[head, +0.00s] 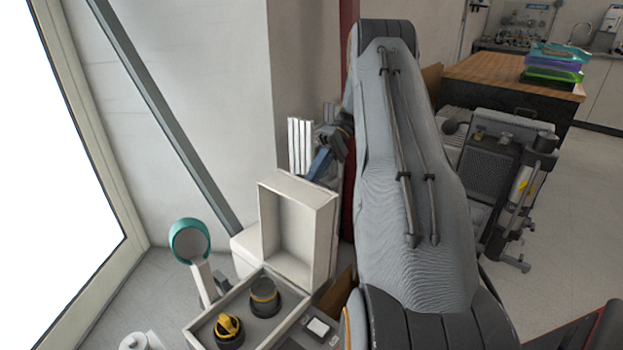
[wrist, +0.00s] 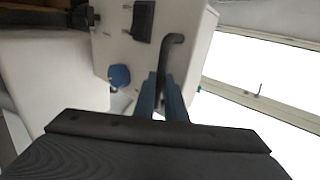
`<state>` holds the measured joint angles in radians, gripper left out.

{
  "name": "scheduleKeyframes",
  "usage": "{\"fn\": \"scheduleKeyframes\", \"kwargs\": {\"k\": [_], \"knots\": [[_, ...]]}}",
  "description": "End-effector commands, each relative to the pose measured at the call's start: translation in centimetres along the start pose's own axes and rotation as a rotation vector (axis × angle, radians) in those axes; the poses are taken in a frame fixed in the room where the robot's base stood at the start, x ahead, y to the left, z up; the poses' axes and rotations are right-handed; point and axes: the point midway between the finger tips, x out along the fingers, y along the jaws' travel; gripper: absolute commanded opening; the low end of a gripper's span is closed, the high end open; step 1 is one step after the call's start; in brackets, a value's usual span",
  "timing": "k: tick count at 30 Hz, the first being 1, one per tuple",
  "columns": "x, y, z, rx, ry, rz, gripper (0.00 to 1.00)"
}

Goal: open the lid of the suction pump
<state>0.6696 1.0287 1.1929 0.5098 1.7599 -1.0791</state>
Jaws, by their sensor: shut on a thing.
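The suction pump appears to be the white box (head: 207,328) at the lower middle of the head view. Its lid (head: 297,190) stands raised, nearly upright, with the hollow inner side facing the camera. Two dark round fittings, one with a yellow top (head: 228,326) and one grey-topped (head: 264,295), sit inside the box. My gripper (head: 315,172) is behind the lid's top edge, its blue fingers partly hidden. In the wrist view the blue fingers (wrist: 161,88) are shut on a dark bent handle (wrist: 174,50) on a white panel (wrist: 121,50).
A teal-rimmed round item (head: 190,240) on a white stand is left of the box. A white cylindrical part (head: 134,342) is at the bottom left. The wall and window are close on the left. A wooden-topped bench (head: 490,72) and a machine (head: 490,165) stand right.

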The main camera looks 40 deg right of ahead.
Motion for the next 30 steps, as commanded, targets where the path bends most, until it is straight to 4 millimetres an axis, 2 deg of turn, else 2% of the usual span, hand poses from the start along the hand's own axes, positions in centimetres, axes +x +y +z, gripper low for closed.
{"fn": "scheduleKeyframes", "kwargs": {"k": [1,4,5,8,19,30], "knots": [[0.8,0.4,0.0,0.006,-0.006,-0.005,0.0],[0.8,0.5,0.1,0.007,-0.005,-0.006,0.0],[0.8,0.5,0.1,0.007,-0.005,-0.006,0.12],[0.7,0.4,0.1,0.006,-0.005,-0.006,0.29],[-0.4,0.3,0.1,0.004,0.001,-0.004,0.29],[-5.7,0.4,-0.1,0.004,-0.001,-0.002,0.29]]}}
